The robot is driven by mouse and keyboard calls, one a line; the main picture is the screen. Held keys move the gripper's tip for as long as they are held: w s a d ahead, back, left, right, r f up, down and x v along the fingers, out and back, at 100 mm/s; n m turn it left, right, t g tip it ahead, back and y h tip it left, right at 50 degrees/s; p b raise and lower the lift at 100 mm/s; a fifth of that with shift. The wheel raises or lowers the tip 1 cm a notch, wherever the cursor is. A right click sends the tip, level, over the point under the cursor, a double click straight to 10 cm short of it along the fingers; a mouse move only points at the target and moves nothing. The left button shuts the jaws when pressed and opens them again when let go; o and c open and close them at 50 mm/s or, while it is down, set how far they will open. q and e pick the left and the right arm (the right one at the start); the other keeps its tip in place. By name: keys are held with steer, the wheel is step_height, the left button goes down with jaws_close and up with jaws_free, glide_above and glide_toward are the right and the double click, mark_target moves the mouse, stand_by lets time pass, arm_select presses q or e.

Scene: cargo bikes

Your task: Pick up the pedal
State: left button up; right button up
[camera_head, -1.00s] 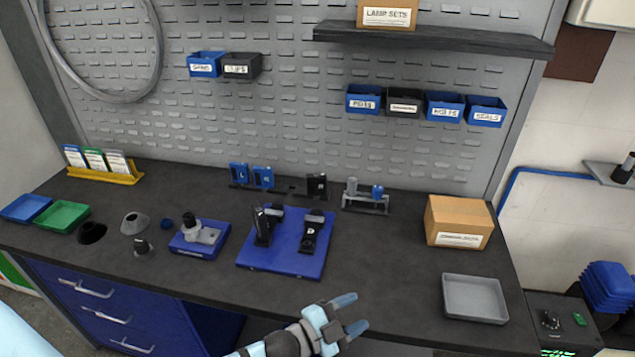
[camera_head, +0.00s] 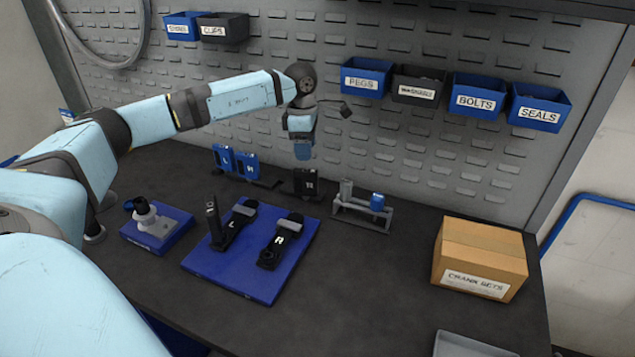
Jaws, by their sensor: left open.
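Two blue pedals stand upright in a dark holder at the back of the bench, one marked L (camera_head: 223,159) and one whose letter is hard to read (camera_head: 246,166). A black pedal marked R (camera_head: 307,183) stands to their right. My left gripper (camera_head: 303,151) is open and points down just above the black pedal, apart from it as far as I can see. On the blue mat (camera_head: 225,270) lie two black crank arms, marked L (camera_head: 234,228) and R (camera_head: 281,240). An upright black part (camera_head: 214,222) stands beside the L crank. My right gripper is out of view.
A grey stand (camera_head: 360,214) with a grey cylinder and a blue piece is right of the black pedal. A cardboard box (camera_head: 481,252) stands further right. A blue fixture (camera_head: 155,232) is left of the mat. Labelled bins (camera_head: 478,93) hang on the pegboard.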

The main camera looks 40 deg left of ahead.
mark_target(305, 181)
arm_select(q)
steer(key=shift+w+a+r+y, duration=0.1)
steer(key=shift+a+r+y, duration=0.25)
steer(key=shift+a, duration=0.55)
steer(key=shift+a+f, duration=0.2)
steer(key=shift+a, duration=0.05)
step_height(305, 181, down, 7)
steer(key=shift+f, duration=0.1)
steer(key=f, duration=0.3)
steer(key=w+d+f, duration=0.1)
steer(key=shift+f, duration=0.4)
steer(key=shift+a+f, duration=0.1)
steer(key=shift+f, duration=0.3)
steer(key=c, duration=0.9)
jaws_close()
arm_select(e)
steer(key=shift+w+d, duration=0.15)
arm_select(q)
steer(key=shift+r, duration=0.1)
